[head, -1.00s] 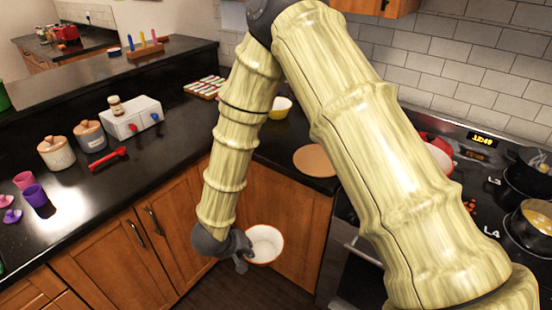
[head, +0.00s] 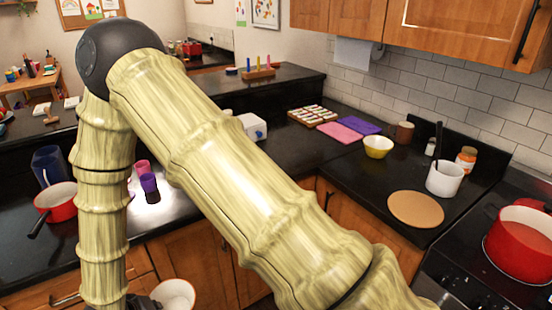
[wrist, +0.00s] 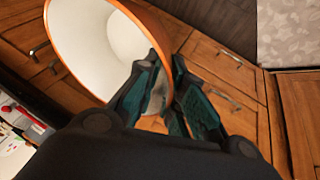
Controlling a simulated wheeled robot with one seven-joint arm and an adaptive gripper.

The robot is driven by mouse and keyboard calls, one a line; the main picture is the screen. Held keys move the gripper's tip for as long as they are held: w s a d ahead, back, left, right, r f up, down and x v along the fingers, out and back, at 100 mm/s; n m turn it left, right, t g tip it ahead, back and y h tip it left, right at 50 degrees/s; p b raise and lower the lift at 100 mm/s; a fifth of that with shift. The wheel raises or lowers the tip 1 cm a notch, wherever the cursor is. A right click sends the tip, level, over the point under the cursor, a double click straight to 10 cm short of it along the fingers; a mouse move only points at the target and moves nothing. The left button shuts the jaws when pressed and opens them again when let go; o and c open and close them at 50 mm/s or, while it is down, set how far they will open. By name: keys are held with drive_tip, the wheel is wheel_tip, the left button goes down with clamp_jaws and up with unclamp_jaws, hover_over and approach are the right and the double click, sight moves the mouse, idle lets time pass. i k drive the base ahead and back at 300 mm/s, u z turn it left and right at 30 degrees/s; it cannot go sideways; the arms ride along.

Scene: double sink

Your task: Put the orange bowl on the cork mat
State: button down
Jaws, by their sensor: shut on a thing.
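The orange bowl, white inside with an orange rim, shows at the bottom of the head view (head: 175,292) and large in the wrist view (wrist: 95,45). My gripper (wrist: 160,85) is shut on the bowl's wall, and the bowl hangs tilted in the wrist view, in front of the wooden cabinet fronts and below counter height. In the head view my gripper is mostly cut off by the bottom edge. The round cork mat (head: 416,208) lies bare on the black counter at the right, well apart from the bowl.
A red pot (head: 520,242) stands on the stove right of the mat. A white utensil crock (head: 444,180) and a jar (head: 466,160) stand behind it. A yellow bowl (head: 378,147) sits farther back. The counter's front edge lies before the mat.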

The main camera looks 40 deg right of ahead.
sight(416, 207)
drive_tip(key=u, duration=0.95)
drive_tip(key=i, duration=0.35)
drive_tip(key=z, duration=2.35)
